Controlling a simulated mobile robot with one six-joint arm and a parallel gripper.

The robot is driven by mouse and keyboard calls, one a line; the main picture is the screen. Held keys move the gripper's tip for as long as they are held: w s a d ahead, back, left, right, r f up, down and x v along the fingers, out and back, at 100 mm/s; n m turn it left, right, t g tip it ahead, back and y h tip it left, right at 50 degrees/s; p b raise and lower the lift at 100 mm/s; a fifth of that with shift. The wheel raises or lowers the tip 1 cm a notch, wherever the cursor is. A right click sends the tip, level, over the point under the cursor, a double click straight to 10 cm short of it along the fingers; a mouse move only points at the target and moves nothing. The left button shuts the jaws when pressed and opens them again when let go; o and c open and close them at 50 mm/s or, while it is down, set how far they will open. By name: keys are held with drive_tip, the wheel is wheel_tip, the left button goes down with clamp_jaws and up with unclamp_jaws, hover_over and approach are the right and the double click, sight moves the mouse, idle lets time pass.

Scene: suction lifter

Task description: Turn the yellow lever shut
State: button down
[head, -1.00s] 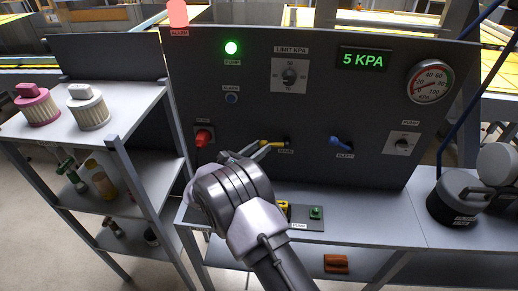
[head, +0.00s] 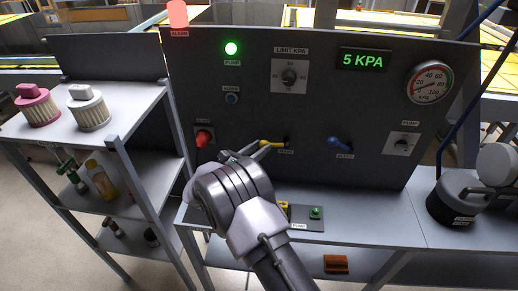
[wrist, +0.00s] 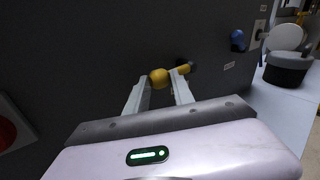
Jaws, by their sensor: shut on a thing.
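The yellow lever (head: 273,143) sticks out from the dark upright panel. In the head view it runs nearly level, leftward from its pivot. In the wrist view its round yellow knob (wrist: 158,78) lies between my two fingertips, with the lever's shaft running right to the pivot. My gripper (wrist: 158,90) is shut on the lever at its knob end. In the head view my gripper (head: 250,153) is partly hidden behind my own wrist. The label under the lever is too small to read surely.
A blue lever (head: 340,145) sits right of the yellow one, and a red knob (head: 203,138) left. The display (head: 362,60) reads 5 KPA; the pump lamp (head: 231,48) glows green. A shelf (head: 130,110) with canisters stands left. A small green-button box (head: 314,214) lies below.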

drive_tip(key=shift+r+m+g+y+p, duration=0.35)
drive_tip(key=shift+r+m+p, duration=0.25)
drive_tip(key=shift+r, duration=0.3)
drive_tip(key=d+r+m+g+y+b, duration=0.2)
drive_tip(key=d+r+m+y+b, duration=0.4)
drive_tip(key=d+m+y+b, duration=0.3)
drive_tip(key=shift+s+r+m, duration=0.25)
drive_tip(key=shift+r+m, duration=0.15)
drive_tip(key=shift+g, duration=0.25)
drive_tip(key=shift+y, duration=0.25)
drive_tip(key=c, duration=1.1)
unclamp_jaws()
drive_tip(key=shift+w+f, duration=0.1)
drive_tip(key=shift+w, duration=0.05)
